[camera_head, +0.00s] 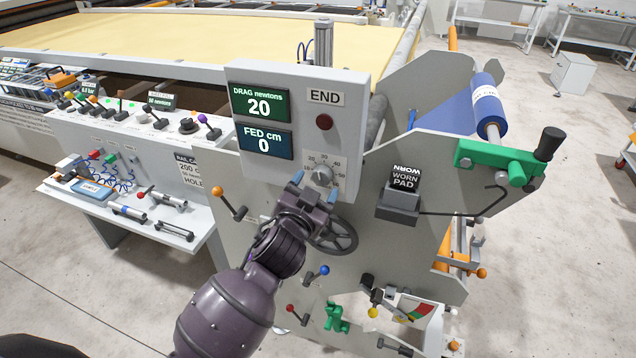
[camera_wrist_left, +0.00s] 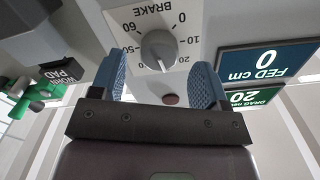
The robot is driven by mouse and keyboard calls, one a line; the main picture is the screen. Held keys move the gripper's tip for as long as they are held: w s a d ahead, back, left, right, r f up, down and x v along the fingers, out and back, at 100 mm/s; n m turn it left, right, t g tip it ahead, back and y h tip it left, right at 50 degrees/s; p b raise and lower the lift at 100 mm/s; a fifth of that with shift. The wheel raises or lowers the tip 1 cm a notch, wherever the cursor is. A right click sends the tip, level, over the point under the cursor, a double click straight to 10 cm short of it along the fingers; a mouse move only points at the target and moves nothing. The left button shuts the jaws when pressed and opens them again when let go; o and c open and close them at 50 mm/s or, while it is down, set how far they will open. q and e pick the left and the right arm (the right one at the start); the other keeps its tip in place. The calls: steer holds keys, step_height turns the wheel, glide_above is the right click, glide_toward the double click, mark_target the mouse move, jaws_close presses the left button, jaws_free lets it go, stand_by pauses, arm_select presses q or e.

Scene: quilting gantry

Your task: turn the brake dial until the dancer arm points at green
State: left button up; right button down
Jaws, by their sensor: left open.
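The brake dial (camera_head: 322,175) is a grey round knob on a white numbered plate on the front of the grey end panel. In the left wrist view the dial (camera_wrist_left: 157,50) shows upside down under the word BRAKE; its exact setting is hard to read. My left gripper (camera_head: 316,187) is open, its blue fingers just in front of and below the dial; in the left wrist view the fingers (camera_wrist_left: 160,78) stand either side of it, with no clear contact. A gauge with red and green areas (camera_head: 418,308) is low at right; where the dancer arm points is too small to tell.
The green display (camera_head: 259,102) reads DRAG 20 newtons; the blue one (camera_head: 264,142) reads FED 0 cm. A dark handwheel (camera_head: 334,236) sits close below my gripper. An orange-knobbed lever (camera_head: 230,205) is left, a WORN PAD box (camera_head: 398,207) right. A red button (camera_head: 323,121) is above the dial.

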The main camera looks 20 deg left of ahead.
arm_select(q)
steer(key=s+b, duration=0.1)
steer(key=s, duration=0.7)
steer(key=shift+s+a, duration=0.15)
steer(key=shift+s, duration=0.05)
steer(key=s+a+f+n+g+h, duration=0.1)
steer(key=a+f, duration=0.1)
steer(key=f, duration=0.4)
steer(key=s+a+f+g, duration=0.1)
steer(key=s+f+g, duration=0.1)
steer(key=f, duration=0.5)
steer(key=s+a+f+n+g+y, duration=0.1)
steer(key=s+a+f, duration=0.2)
steer(key=s+f, duration=0.3)
steer(key=s+a+f+n+g+b, duration=0.1)
steer(key=s+a+f+g, duration=0.1)
steer(key=s+a+f, duration=0.2)
step_height(320, 180, down, 4)
steer(key=s, duration=0.2)
steer(key=shift+s+a+r+n+y, duration=0.2)
steer(key=shift+s+n+y, duration=0.1)
steer(key=shift+s+y, duration=0.1)
steer(key=shift+w, duration=0.15)
stand_by(0.7)
